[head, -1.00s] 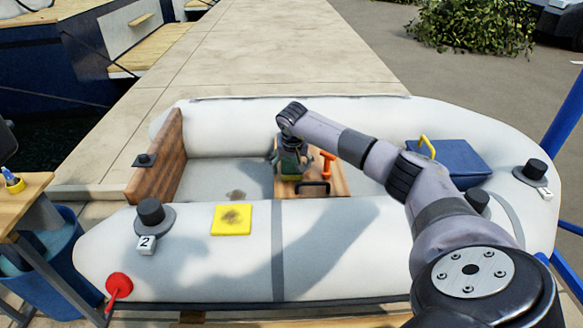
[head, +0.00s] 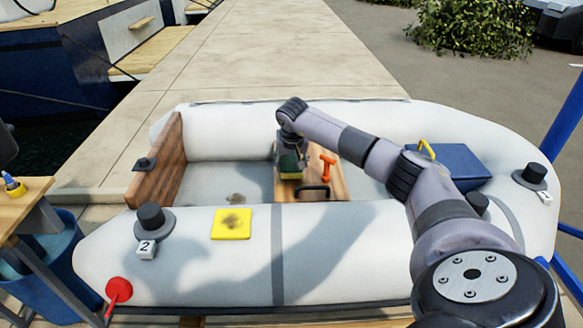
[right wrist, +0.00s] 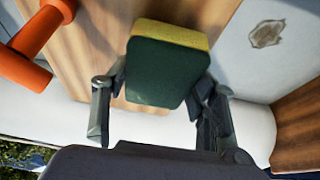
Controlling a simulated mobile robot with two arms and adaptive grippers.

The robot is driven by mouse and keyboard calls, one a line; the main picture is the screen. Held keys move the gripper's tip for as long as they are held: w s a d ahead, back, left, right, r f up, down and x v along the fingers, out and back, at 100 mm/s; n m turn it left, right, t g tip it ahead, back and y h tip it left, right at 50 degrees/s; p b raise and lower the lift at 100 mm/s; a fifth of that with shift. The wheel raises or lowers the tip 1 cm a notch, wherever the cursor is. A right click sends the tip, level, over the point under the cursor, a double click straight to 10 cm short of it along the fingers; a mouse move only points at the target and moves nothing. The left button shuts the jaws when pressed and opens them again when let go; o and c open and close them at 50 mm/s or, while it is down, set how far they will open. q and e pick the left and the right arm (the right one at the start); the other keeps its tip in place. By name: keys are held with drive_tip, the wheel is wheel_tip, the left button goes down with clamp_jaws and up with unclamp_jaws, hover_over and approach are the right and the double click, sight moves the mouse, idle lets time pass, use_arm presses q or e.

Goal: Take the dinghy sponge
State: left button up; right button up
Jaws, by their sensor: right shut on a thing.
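The dinghy sponge (head: 290,168), dark green with a yellow layer, is at the wooden thwart (head: 334,183) inside the white inflatable dinghy (head: 180,255). My right gripper (head: 291,153) is shut on it from above. In the right wrist view, the sponge (right wrist: 165,68) sits between the two fingers of the gripper (right wrist: 160,88), its green face towards the camera and its yellow side beyond. I cannot tell whether the sponge still touches the wood. My left gripper is not in view.
An orange T-shaped handle (head: 327,168) stands close beside the sponge, also in the right wrist view (right wrist: 35,42). A black handle (head: 313,191) is nearer. A blue box (head: 455,166) is on the right. A stained yellow patch (head: 231,224) lies on the near tube.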

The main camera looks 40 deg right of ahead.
sight(291, 162)
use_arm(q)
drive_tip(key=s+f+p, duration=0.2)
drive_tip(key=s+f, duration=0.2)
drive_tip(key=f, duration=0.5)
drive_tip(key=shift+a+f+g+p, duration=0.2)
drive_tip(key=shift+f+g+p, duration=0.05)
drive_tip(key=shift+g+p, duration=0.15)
use_arm(e)
wheel_tip(291, 162, up, 18)
drive_tip(key=shift+r, duration=0.15)
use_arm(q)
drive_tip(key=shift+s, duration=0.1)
use_arm(e)
drive_tip(key=shift+o, duration=0.6)
drive_tip(key=c, duration=0.4)
